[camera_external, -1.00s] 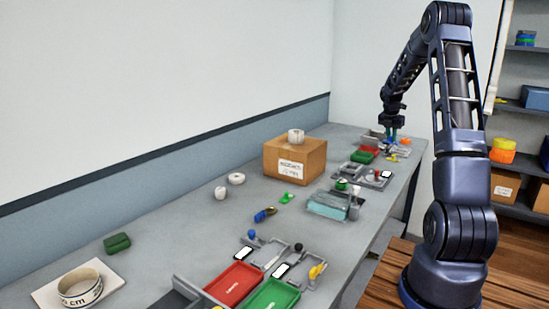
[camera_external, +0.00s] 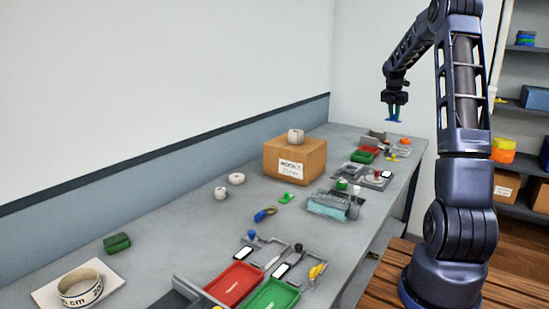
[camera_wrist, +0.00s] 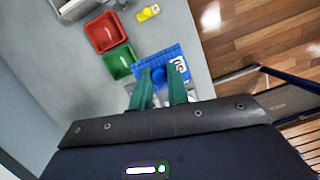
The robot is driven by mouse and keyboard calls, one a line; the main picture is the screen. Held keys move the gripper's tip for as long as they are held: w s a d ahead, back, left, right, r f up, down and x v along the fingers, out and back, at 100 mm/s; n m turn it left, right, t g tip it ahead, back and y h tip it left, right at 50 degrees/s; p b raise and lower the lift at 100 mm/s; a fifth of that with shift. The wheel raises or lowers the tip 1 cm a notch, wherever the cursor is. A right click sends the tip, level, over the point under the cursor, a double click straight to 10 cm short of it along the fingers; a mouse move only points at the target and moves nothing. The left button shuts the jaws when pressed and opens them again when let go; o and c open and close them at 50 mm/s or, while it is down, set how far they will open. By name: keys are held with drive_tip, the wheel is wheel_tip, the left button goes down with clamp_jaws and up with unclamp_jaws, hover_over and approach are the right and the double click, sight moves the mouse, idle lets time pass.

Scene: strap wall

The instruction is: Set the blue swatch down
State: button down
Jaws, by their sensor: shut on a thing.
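The blue swatch (camera_wrist: 172,56) is a flat blue piece with a white marked label and a round blue knob, seen in the wrist view. My gripper (camera_wrist: 162,84) is shut on it with two green fingers at the knob. In the external view my gripper (camera_external: 395,109) is above the far end of the bench, with the blue swatch (camera_external: 393,120) hanging below its fingertips, clear of the surface. The fingers hide part of the knob.
Below are a red tray (camera_wrist: 104,33), a green tray (camera_wrist: 119,61) and a yellow item (camera_wrist: 148,13). A cardboard box (camera_external: 295,159) with a white roll on top stands mid-bench. More trays and small items lie along the bench (camera_external: 180,210), which has bare stretches between them.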

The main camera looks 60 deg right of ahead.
drive_tip(key=shift+w+r, duration=0.1)
drive_tip(key=shift+r, duration=0.75)
drive_tip(key=w+a+n+t, duration=0.1)
drive_tip(key=w+a+n, duration=0.4)
drive_tip(key=w+a, duration=1.8)
drive_tip(key=w+a+n, duration=0.2)
drive_tip(key=w+a, duration=0.4)
drive_tip(key=a, duration=0.3)
drive_tip(key=w+a+n+t, duration=0.1)
drive_tip(key=w+a, duration=0.4)
drive_tip(key=a, duration=0.4)
drive_tip(key=w+a+n, duration=0.2)
drive_tip(key=w+a, duration=0.4)
drive_tip(key=a, duration=0.4)
drive_tip(key=w+a+n+t+y, duration=0.15)
drive_tip(key=a+n, duration=0.25)
drive_tip(key=a, duration=2.1)
drive_tip(key=s+a+n+y, duration=0.15)
drive_tip(key=s+a, duration=0.25)
drive_tip(key=a, duration=0.8)
drive_tip(key=s+a+n, duration=0.3)
drive_tip(key=a, duration=1)
drive_tip(key=shift+m, duration=0.25)
drive_tip(key=f, duration=2)
drive_tip(key=shift+s, duration=0.3)
drive_tip(key=shift+d+f, duration=0.1)
drive_tip(key=shift+f, duration=2.6)
